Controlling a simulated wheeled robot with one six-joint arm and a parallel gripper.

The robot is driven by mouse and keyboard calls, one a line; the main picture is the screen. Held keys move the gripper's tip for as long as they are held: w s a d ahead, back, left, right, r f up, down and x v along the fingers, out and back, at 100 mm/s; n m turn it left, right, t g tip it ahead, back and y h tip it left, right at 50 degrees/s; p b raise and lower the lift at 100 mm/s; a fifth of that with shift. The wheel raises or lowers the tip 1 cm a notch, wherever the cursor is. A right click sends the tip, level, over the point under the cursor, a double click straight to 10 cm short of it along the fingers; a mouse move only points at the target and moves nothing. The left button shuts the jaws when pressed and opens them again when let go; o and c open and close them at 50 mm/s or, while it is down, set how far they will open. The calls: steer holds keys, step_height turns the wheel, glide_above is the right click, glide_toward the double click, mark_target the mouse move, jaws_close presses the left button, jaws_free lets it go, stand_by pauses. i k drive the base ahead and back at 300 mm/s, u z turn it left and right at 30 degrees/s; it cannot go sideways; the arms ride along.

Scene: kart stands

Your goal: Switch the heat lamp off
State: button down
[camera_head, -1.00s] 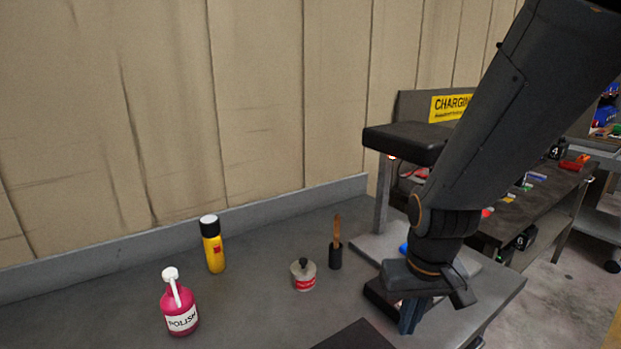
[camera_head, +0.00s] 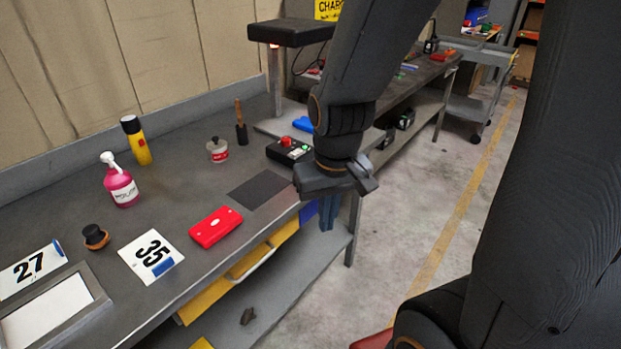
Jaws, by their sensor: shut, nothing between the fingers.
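The heat lamp (camera_head: 290,33) is a black flat head on a grey post, standing at the far right end of the bench. A small red-orange glow shows under its left edge. A black control box (camera_head: 284,155) with a red button (camera_head: 286,141) and a green button (camera_head: 296,153) sits on the bench in front of the lamp's base plate. My gripper (camera_head: 326,228) is shut and empty, pointing down. In the picture it is right of and below the box, past the bench's front edge. My arm hides part of the lamp's base plate.
A dark mat (camera_head: 259,189) and a red case (camera_head: 216,227) lie near the front edge. A tin (camera_head: 217,150), a brush (camera_head: 241,125), a polish bottle (camera_head: 121,183) and a yellow can (camera_head: 136,141) stand behind.

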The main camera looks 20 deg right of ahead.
mark_target(294, 153)
steer(key=k, duration=0.5)
steer(key=i, duration=0.85)
steer(key=z, duration=0.65)
